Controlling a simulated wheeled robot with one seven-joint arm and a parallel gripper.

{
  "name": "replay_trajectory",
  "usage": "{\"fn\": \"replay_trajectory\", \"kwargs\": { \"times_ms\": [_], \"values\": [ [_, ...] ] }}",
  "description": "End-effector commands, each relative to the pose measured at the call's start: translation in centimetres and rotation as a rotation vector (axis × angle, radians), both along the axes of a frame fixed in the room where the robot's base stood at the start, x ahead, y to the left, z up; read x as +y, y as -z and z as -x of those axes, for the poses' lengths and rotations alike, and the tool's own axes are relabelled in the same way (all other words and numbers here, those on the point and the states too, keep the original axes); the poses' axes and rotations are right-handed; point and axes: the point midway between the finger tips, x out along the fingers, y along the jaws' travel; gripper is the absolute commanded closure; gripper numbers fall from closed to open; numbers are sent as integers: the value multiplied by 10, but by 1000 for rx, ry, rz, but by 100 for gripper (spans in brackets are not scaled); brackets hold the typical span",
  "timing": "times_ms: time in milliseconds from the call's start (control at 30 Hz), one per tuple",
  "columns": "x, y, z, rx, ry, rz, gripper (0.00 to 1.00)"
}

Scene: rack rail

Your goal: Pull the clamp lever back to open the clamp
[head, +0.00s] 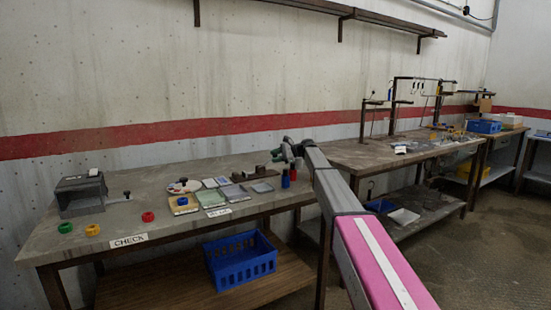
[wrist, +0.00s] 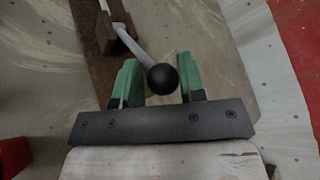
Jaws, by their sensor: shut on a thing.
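The clamp shows in the wrist view as a rusty brown base (wrist: 92,28). A light grey clamp lever (wrist: 122,18) runs from it and ends in a round black knob (wrist: 163,79). My gripper (wrist: 158,75) has green fingers on either side of the knob and is shut on the lever at its knob end. Part of the lever's end is hidden behind the knob. In the head view my gripper (head: 288,152) is over the back right part of the workbench (head: 150,190), and the lever is too small to make out there.
Flat trays (head: 235,193), a grey box device (head: 80,194) and coloured rings (head: 92,230) are farther left. A blue crate (head: 240,262) sits on the lower shelf. The wall is close behind the bench.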

Motion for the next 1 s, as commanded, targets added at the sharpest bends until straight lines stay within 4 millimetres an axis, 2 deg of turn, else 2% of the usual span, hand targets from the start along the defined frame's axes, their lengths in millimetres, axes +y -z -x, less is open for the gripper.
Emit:
{"fn": "replay_trajectory", "kwargs": {
  "times_ms": [267,600,1000],
  "values": [
    [8,-15,1,-75,7,96,100],
    [28,-37,15,-246,5,343,100],
    [56,-51,33,-447,4,640,100]
  ]
}}
